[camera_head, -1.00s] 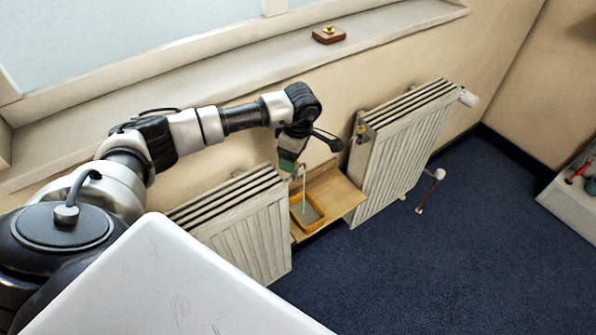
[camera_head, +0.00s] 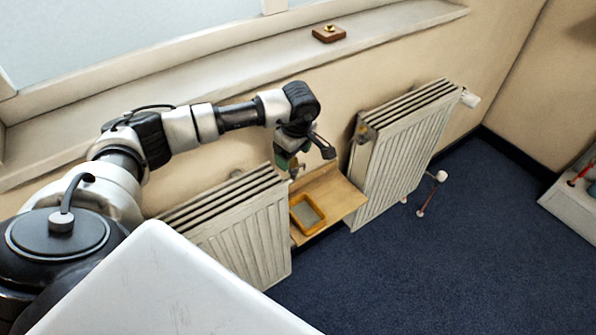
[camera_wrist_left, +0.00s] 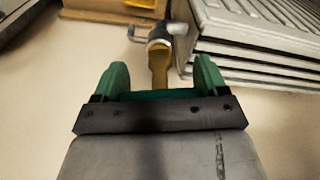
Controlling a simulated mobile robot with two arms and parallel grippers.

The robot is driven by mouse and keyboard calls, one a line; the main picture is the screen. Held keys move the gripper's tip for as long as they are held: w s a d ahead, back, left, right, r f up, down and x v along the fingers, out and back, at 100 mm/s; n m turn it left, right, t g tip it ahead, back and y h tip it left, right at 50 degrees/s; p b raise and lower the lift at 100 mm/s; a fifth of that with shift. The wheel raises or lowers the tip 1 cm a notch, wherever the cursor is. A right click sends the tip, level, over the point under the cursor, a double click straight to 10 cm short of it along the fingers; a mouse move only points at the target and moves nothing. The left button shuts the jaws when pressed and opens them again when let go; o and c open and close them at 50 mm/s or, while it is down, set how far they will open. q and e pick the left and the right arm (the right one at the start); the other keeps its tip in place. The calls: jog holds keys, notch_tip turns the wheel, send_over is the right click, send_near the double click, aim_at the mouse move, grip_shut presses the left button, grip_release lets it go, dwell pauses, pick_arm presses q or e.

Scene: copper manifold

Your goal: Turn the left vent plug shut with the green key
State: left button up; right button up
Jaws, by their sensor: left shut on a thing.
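My left gripper (camera_head: 287,160) is by the upper right end of the left radiator (camera_head: 245,225), with green showing at its tip. In the left wrist view my left gripper (camera_wrist_left: 160,88) is shut on the green key (camera_wrist_left: 160,94), which is largely hidden between its green-sided jaws. A brass-coloured piece (camera_wrist_left: 159,68) runs ahead from there to a dark and pale round fitting (camera_wrist_left: 160,38) beside the radiator's end. Whether key and plug are fully engaged cannot be told. My right gripper is not in view.
A yellow tray (camera_head: 294,217) stands on a wooden shelf (camera_head: 343,197) between the radiators. A wooden block with a brass piece (camera_head: 328,34) lies on the sill. The blue floor at right is mostly free.

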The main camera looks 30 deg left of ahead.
pick_arm(q)
jog(key=shift+f, duration=0.25)
jog(key=shift+m+b, duration=0.3)
jog(key=shift+m, duration=0.1)
jog(key=shift+w+r+p, duration=0.1)
jog(key=shift+r+p, duration=0.35)
jog(key=shift+r, duration=0.15)
jog(key=shift+r+p, duration=0.85)
jog(key=shift+r, duration=0.75)
